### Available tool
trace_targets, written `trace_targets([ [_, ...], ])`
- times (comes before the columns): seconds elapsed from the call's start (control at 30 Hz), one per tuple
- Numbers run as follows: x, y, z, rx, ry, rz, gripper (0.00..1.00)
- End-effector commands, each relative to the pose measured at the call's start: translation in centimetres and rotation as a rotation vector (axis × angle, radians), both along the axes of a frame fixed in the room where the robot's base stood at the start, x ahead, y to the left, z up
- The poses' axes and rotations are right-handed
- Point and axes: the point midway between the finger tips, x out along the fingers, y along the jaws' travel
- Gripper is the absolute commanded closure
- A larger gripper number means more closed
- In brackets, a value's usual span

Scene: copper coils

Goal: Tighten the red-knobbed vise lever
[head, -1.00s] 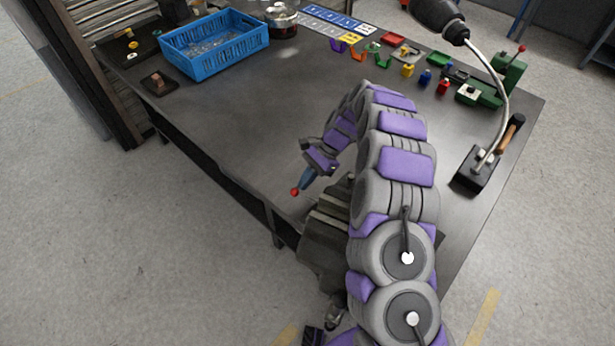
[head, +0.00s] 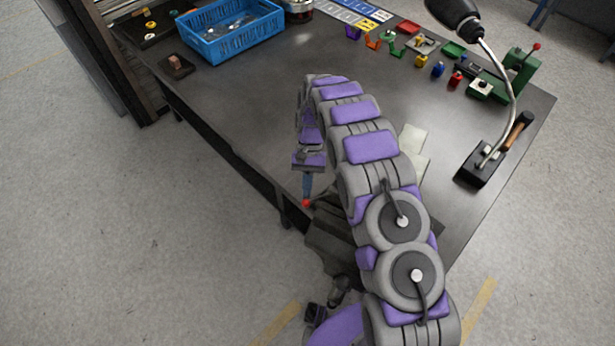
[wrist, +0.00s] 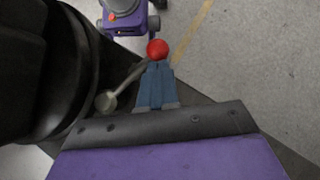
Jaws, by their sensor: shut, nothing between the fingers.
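The vise (head: 325,240) is dark and sits at the table's near edge, partly hidden by my arm. The lever's red knob (head: 306,203) is at the tips of my gripper (head: 306,195), which points down at the left of the vise. In the wrist view, the red knob (wrist: 158,49) shows just beyond the fingertips of my gripper (wrist: 156,65). The blue fingers are together with nothing between them. The grey lever rod (wrist: 125,84) runs from near the knob down-left to a rounded end. Whether fingers and knob touch is unclear.
A blue basket (head: 225,32) stands at the back left. Small colored parts and a green press (head: 520,68) with its own red knob are at the back right. A lamp base (head: 480,165) stands at the right edge. The table left of my arm is mostly clear.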

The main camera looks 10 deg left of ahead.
Motion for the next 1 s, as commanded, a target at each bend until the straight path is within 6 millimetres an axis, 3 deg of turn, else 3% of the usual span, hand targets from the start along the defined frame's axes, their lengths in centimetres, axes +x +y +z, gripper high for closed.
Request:
trace_targets([
  [0.3,-1.7,-0.8,0.1,-0.001,0.001,0.215,1.0],
  [1.0,-2.5,-1.4,-0.1,-0.001,0.003,0.205,1.0],
])
